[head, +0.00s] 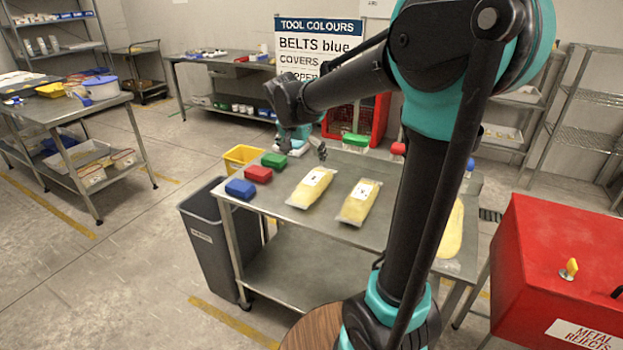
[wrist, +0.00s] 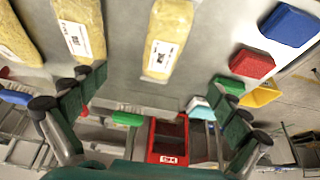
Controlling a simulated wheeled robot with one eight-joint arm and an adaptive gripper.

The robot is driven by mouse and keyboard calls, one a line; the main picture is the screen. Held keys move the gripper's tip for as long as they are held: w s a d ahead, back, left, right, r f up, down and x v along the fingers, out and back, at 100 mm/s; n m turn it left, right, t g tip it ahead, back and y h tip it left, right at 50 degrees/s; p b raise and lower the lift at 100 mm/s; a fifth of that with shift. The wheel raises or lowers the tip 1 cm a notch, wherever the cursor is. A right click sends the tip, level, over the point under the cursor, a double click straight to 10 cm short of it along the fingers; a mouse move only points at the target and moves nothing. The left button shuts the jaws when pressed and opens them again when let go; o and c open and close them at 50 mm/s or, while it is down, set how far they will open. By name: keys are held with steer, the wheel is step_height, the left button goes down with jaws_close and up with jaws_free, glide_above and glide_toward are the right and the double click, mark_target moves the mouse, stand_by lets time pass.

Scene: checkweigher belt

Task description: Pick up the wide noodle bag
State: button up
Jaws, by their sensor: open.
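Three pale yellow noodle bags lie flat on a steel table. The left bag (head: 312,187) and the middle bag (head: 359,202) have white labels; the right bag (head: 452,232) is partly hidden behind my arm. In the wrist view the same bags show as right (wrist: 168,38), middle (wrist: 80,28) and left (wrist: 17,35), the last cut by the frame edge. I cannot tell surely which is the wide one. My gripper (head: 303,147) is open and empty, above the table's far edge, beyond the left bag.
Blue (head: 241,188), red (head: 258,174) and green (head: 274,160) blocks line the table's left end. A yellow bin (head: 243,157) and grey waste bin (head: 215,235) stand beside it. A red crate (wrist: 167,140) is beyond the table. A red rejects box (head: 560,265) stands right.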

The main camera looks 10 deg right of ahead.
mark_target(311, 180)
steer(key=x, duration=0.5)
steer(key=w+x, duration=0.1)
steer(key=x, duration=1.1)
steer(key=shift+w+a, duration=0.1)
steer(key=shift+w, duration=0.15)
steer(key=shift+c, duration=0.3)
steer(key=shift+r, duration=0.1)
steer(key=c, duration=1.7)
